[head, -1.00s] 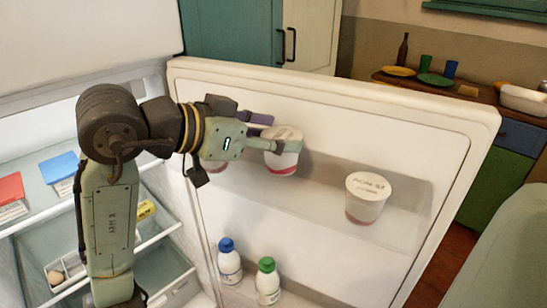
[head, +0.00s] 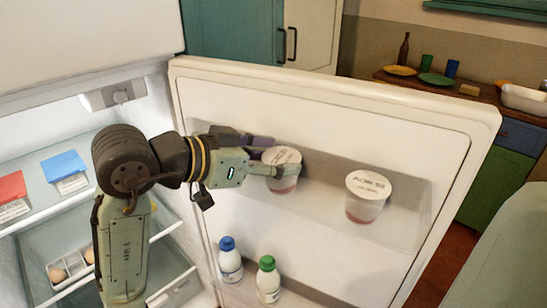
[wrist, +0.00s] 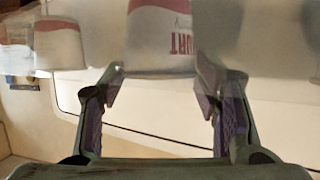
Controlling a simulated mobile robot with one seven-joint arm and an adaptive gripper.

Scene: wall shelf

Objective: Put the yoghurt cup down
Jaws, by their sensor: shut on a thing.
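A white yoghurt cup with a pinkish-red lower band (head: 284,180) is between the fingers of my gripper (head: 268,163). It is upright inside the clear door shelf (head: 328,188). Its base is at or close to the shelf floor; I cannot tell whether it touches. In the wrist view the held cup (wrist: 160,45) shows red lettering between the two fingers (wrist: 160,85). Another similar cup (head: 367,198) stands to the right on the same shelf, apart from the held one.
The fridge door (head: 330,110) stands open. Two bottles, one blue-capped (head: 229,262) and one green-capped (head: 267,283), stand below. The wrist view shows a neighbouring cup (wrist: 60,45) at left. Shelf room lies between the held cup and the right cup.

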